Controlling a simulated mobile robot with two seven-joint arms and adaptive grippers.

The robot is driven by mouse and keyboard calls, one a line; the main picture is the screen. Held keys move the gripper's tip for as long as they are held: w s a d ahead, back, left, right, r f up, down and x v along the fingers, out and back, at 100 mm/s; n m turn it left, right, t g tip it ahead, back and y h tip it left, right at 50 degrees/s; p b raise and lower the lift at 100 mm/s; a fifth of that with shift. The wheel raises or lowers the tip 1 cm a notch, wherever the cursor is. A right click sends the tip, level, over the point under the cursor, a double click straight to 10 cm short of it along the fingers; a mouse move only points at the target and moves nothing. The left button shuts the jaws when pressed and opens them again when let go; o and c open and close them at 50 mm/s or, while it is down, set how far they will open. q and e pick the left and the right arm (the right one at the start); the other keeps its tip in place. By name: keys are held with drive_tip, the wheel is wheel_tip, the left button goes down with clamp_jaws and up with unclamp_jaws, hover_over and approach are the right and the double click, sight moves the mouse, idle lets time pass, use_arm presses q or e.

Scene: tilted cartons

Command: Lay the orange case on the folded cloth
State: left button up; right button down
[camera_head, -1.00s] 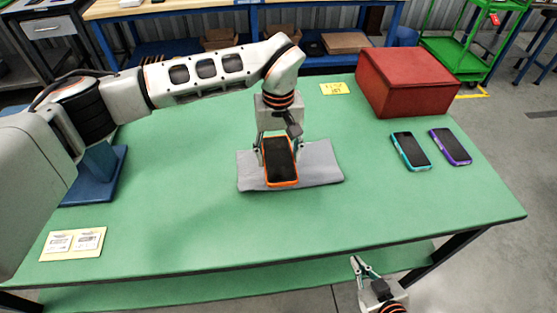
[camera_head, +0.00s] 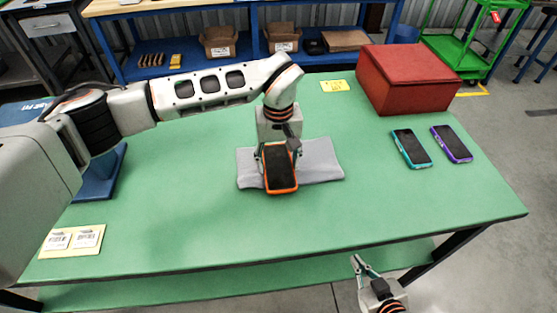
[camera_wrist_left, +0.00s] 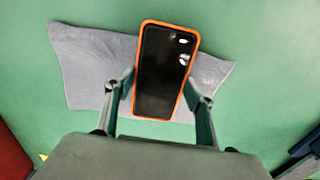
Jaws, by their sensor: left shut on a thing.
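The orange case (camera_head: 280,168) is a phone-shaped case around a dark screen, screen side up. My left gripper (camera_head: 278,148) is shut on its two long sides. The grey folded cloth (camera_head: 322,160) lies flat on the green table, under and around the case. In the head view, the case's near end reaches slightly past the cloth's front edge. The left wrist view shows the case (camera_wrist_left: 163,75) between the fingers (camera_wrist_left: 160,105), over the cloth (camera_wrist_left: 85,65). I cannot tell whether it touches the cloth. My right gripper (camera_head: 364,267) is apart, off the table's front edge; its finger gap is unclear.
A teal-cased phone (camera_head: 411,148) and a purple-cased phone (camera_head: 451,144) lie at the right. A red box (camera_head: 408,80) stands behind them. A yellow note (camera_head: 335,86) and label card (camera_head: 72,240) lie on the green table (camera_head: 190,210). The front middle is clear.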

sight(279, 167)
use_arm(q)
drive_tip(key=o, duration=1.3)
drive_tip(key=shift+r+p, duration=0.35)
drive_tip(key=shift+r, duration=0.2)
wheel_tip(279, 167, up, 12)
drive_tip(key=shift+r+b, duration=0.1)
drive_tip(key=shift+b, duration=0.45)
